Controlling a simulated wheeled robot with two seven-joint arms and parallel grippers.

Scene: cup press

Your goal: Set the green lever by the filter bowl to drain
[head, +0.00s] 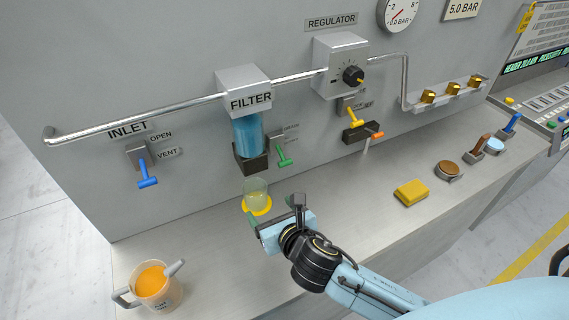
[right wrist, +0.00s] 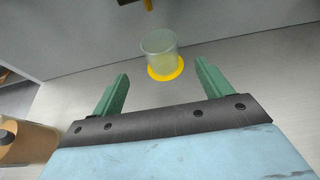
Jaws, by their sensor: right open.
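The green lever (head: 282,154) sits on the wall just right of the filter bowl (head: 250,136), which holds blue liquid under a grey block marked FILTER. The lever's handle hangs down; the small labels beside it are too small to read. A clear cup (head: 255,193) stands on a yellow disc (head: 268,207) below the bowl; the cup also shows in the right wrist view (right wrist: 159,48). My right gripper (head: 274,211) is open and empty, just in front of the cup and below the lever. Its green fingers (right wrist: 160,88) point toward the cup. My left gripper is out of view.
A blue inlet lever (head: 146,170) is on the wall at left. A jug of orange liquid (head: 153,286) stands on the bench at front left. A yellow block (head: 410,193) and a brown button (head: 448,169) are to the right. The bench between is clear.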

